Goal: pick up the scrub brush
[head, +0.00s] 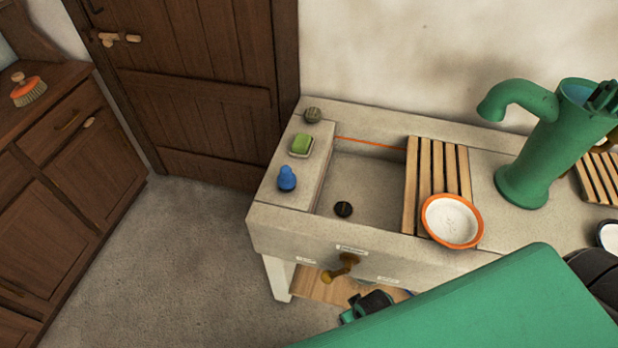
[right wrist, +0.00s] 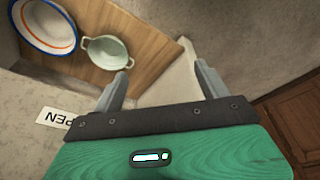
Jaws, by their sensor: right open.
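The scrub brush (head: 28,90) has an orange body, a wooden knob on top and pale bristles. It rests on the dark wooden cabinet top at the far left of the head view. It is not visible in the right wrist view. My right gripper (right wrist: 163,82) is open with nothing between its fingers. In the head view the right gripper (head: 368,304) is low in front of the sink, far to the right of the brush and partly hidden by my green arm. My left gripper is not in view.
The stone sink (head: 375,185) holds a wooden slatted rack (head: 424,172) and an orange-rimmed bowl (head: 452,219). Green soap (head: 302,144) and a blue item (head: 287,178) sit on its left ledge. A pale pot (right wrist: 106,52) is on the lower shelf. Floor between cabinet and sink is clear.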

